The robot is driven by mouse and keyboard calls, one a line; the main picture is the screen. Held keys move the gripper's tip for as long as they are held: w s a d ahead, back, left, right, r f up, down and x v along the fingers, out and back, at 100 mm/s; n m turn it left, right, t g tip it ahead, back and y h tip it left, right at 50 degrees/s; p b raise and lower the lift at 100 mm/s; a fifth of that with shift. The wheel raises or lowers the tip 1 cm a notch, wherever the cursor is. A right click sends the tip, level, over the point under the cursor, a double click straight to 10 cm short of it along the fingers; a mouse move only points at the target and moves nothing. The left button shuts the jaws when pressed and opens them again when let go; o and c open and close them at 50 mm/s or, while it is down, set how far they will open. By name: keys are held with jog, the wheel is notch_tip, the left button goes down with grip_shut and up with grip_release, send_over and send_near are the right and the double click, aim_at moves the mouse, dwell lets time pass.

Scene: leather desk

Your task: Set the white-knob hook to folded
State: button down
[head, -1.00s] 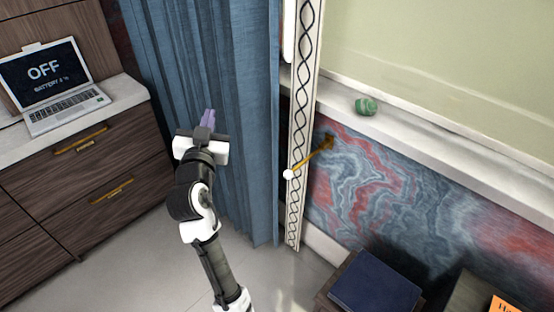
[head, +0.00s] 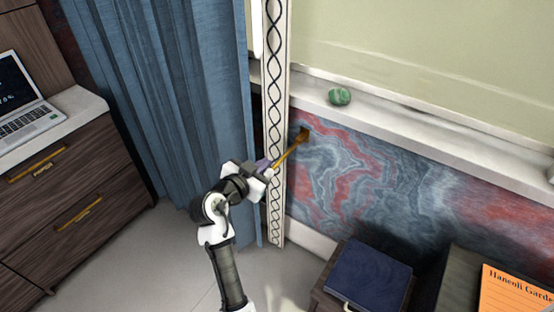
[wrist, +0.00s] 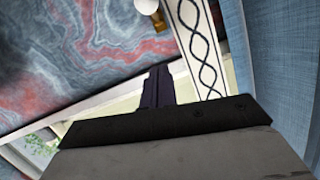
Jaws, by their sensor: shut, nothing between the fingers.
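The hook is a brass arm (head: 291,150) fixed to the marbled wall panel, and it sticks out toward the lower left in the head view. Its white knob (wrist: 147,5) shows at the top edge of the wrist view, with a bit of brass beside it. In the head view the knob end is hard to tell from my white gripper parts. My gripper (head: 263,163) is close beside the knob end. In the wrist view its dark fingers (wrist: 157,85) are together and empty, with a visible gap to the knob. Whether they touch the hook elsewhere is unclear.
A patterned white trim strip (head: 275,95) and a blue curtain (head: 160,100) stand to the left of the hook. A ledge above holds a green stone (head: 339,96). A dark blue book (head: 368,278) lies below right. A drawer cabinet with a laptop (head: 22,115) is at left.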

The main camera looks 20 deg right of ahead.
jog(key=p, duration=0.3)
send_over(277, 165)
jog(key=d, duration=0.1)
notch_tip(277, 165, down, 2)
jog(key=shift+a+f, duration=0.2)
jog(key=shift+f, duration=0.85)
jog(key=shift+a+f, duration=0.2)
jog(key=shift+f, duration=0.85)
jog(key=shift+f, duration=0.15)
jog(key=shift+f+h+b, duration=0.3)
jog(key=shift+b, duration=0.85)
jog(key=shift+a+f+b, duration=0.1)
jog(key=shift+f+b, duration=0.05)
jog(key=shift+b, duration=0.25)
